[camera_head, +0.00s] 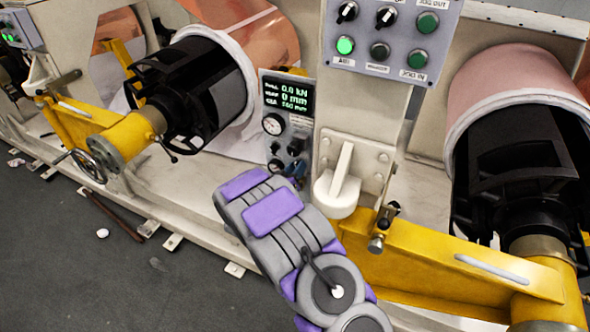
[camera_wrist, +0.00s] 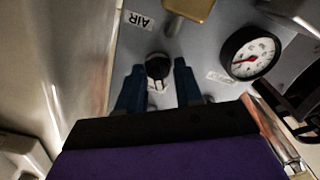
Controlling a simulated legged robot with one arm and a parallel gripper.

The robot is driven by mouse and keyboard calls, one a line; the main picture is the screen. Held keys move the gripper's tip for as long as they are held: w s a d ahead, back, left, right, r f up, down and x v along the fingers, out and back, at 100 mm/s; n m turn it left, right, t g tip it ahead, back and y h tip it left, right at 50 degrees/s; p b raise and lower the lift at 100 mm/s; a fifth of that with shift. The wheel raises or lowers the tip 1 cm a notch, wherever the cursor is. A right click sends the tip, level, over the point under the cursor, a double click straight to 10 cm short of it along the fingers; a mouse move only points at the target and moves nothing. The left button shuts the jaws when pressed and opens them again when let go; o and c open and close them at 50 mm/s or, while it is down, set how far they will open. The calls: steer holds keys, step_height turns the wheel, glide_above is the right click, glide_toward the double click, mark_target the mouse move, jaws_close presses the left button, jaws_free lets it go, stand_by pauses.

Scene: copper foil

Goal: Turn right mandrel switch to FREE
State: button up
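A black rotary knob (camera_wrist: 158,67) on a grey panel shows in the wrist view, with a white mark below it. An upside-down AIR label lies above it; I cannot read which way the knob is set. My gripper (camera_wrist: 160,72) is open, with its blue fingers on either side of the knob and narrow gaps visible. In the head view my gripper (camera_head: 292,170) is at the lower edge of the small display panel (camera_head: 305,124), largely hidden by my arm. A dark knob (camera_head: 295,147) shows just above it. The mandrel switch's label is not readable.
A round gauge (camera_wrist: 250,54) sits right of the knob; a brass-coloured part (camera_wrist: 190,8) is above. The upper button panel (camera_head: 392,40) has two rotary switches. A white lever (camera_head: 340,185) and yellow arm (camera_head: 430,262) stand right of my arm. Open floor (camera_head: 110,285) lies left.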

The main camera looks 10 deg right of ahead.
steer(key=shift+c, duration=0.5)
jaws_close()
